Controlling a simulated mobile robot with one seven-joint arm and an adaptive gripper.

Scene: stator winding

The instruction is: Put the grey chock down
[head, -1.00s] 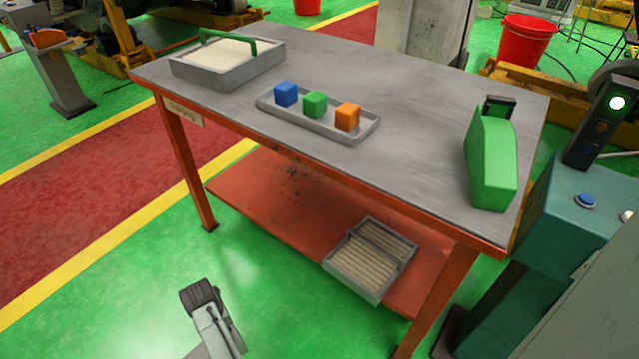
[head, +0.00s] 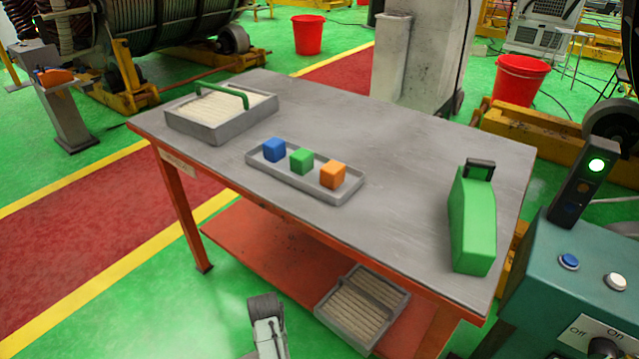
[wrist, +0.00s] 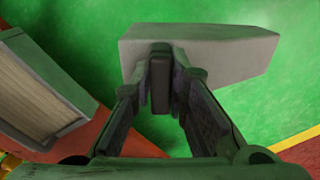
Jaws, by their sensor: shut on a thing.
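The grey chock (wrist: 205,52) is a wedge-like block with a slanted right end. It shows in the wrist view, held at the tips of my gripper (wrist: 162,65). My gripper is shut on the chock's near side, and the fingers hide part of it. The chock is above the green floor, apart from the table. In the head view, only a grey part of my arm shows at the bottom, in front of the table; I cannot make out the chock there.
The grey-topped table (head: 400,150) carries a slatted box (head: 205,128) with a green handle, a tray (head: 290,188) of blue, green and orange cubes, and a green block (head: 470,230). Bare tabletop lies between them. A grey slatted box (head: 362,308) sits on the red lower shelf (head: 250,240).

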